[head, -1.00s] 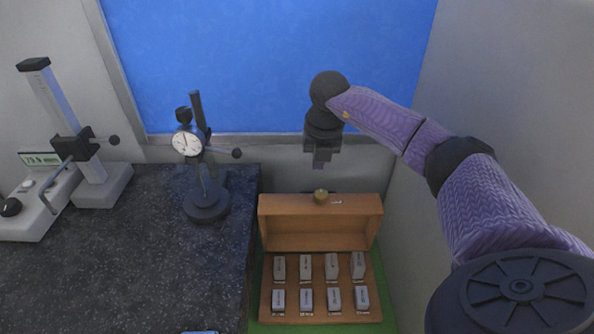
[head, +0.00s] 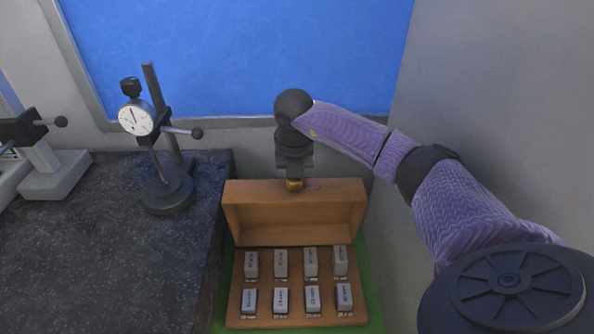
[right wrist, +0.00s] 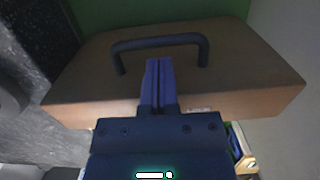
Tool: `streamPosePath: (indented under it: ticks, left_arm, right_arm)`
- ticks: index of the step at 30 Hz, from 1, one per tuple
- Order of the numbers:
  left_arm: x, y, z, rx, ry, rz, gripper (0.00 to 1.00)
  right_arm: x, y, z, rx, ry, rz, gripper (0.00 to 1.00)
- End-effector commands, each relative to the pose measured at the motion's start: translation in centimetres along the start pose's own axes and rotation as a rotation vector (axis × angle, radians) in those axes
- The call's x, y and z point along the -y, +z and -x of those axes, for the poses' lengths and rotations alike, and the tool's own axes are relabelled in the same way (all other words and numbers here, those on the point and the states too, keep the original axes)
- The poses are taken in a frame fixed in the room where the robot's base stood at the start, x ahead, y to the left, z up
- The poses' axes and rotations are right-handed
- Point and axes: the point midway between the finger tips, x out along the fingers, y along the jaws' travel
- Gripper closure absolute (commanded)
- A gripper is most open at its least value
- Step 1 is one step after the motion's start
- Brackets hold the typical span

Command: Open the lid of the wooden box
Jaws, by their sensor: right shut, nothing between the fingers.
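The wooden box (head: 236,290) stands low at the front, with its lid (head: 338,213) raised and its inner face towards me. Several grey labelled blocks stand in two rows inside. A brass latch piece (head: 294,185) sits at the middle of the lid's upper edge. My right gripper (head: 293,173) is just above that edge, at the brass piece; I cannot tell if they touch. In the right wrist view, its fingers (right wrist: 157,80) are shut and empty over the brown box (right wrist: 245,75), in front of a dark carrying handle (right wrist: 160,42). My left gripper is not in view.
A dark stone slab (head: 90,260) lies left of the box, bearing a dial gauge on a stand (head: 136,118). A height gauge (head: 50,175) stands at the far left. A blue panel (head: 235,60) is behind. A grey wall (head: 490,110) is close on the right.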

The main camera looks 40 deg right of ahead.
Motion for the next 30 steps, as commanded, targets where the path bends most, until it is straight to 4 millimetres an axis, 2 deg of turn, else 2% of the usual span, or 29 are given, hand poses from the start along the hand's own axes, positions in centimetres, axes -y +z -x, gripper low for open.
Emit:
streamPosePath:
  ticks: [4, 8, 13, 18, 30]
  left_arm:
    - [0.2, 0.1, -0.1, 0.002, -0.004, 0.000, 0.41]
    - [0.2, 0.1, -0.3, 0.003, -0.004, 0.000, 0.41]
    - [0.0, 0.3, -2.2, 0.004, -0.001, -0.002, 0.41]
    - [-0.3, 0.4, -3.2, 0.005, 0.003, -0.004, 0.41]
    - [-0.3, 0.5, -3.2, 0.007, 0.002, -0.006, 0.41]
  right_arm:
    - [0.0, 0.2, -0.2, -0.027, -0.003, -0.003, 1.00]
    - [0.0, 0.7, -0.7, -0.129, -0.005, -0.007, 1.00]
    - [-0.2, 1.4, -1.8, -0.238, 0.000, -0.001, 1.00]
    - [-0.1, 2.0, -2.0, -0.281, 0.000, 0.001, 1.00]
    - [0.0, 2.0, -1.8, -0.290, -0.001, 0.003, 1.00]
